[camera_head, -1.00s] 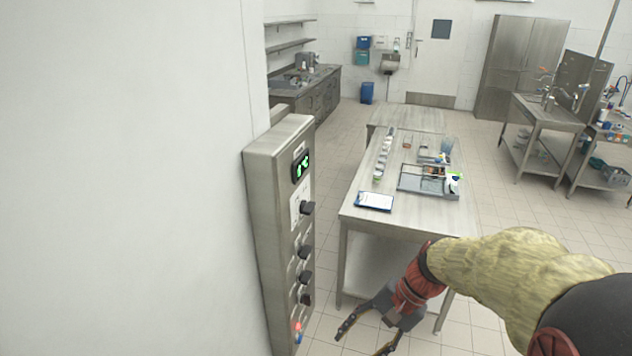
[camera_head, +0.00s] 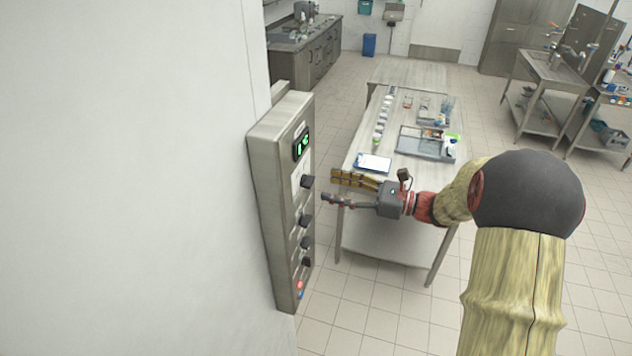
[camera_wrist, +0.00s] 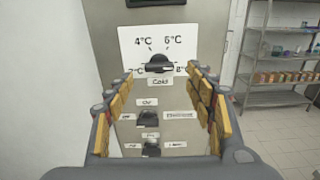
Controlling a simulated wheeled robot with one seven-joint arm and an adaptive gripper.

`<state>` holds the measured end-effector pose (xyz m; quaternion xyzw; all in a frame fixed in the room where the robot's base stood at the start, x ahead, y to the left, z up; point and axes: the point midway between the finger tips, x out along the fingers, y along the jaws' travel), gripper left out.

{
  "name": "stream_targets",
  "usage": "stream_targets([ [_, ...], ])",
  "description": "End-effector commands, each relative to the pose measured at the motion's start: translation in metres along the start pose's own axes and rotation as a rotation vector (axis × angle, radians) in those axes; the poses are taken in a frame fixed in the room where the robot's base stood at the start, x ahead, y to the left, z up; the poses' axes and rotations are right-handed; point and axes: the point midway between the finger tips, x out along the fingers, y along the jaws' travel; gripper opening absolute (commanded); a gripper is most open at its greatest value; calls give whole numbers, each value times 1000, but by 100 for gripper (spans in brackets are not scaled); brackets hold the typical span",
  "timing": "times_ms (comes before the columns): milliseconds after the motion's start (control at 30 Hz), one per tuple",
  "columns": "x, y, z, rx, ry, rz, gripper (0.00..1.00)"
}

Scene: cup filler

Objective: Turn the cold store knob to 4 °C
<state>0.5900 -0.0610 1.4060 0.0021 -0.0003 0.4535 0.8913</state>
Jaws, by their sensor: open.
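The cold store knob (camera_wrist: 158,66) is black and sits on a white dial plate (camera_wrist: 130,40) in the wrist view. The plate is marked 4 °C and 6 °C above, with partly covered marks at 2 and 8 low on the sides; a label below reads "Cold". The knob's grip bar lies roughly sideways; which mark it points to is unclear. My gripper (camera_head: 330,185) is open and empty, pointing at the panel just right of the knob. In the wrist view its fingers (camera_wrist: 160,76) flank the knob, apart from it.
The steel control panel (camera_head: 270,190) on the wall has a green-lit display (camera_head: 302,144) above and more black knobs (camera_head: 305,221) below, with a red button (camera_head: 299,285) near its bottom. A steel table (camera_head: 380,225) with a clipboard (camera_head: 373,163) stands behind my gripper.

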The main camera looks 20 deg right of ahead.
Motion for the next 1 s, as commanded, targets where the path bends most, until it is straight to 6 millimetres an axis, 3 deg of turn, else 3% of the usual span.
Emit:
stream_targets([
  [200,35,1,1,-1,1,4,55],
  [400,52,1,0,-2,2,2,55],
  [733,55,1,0,-3,2,1,54],
  [1000,55,1,0,-3,2,1,39],
])
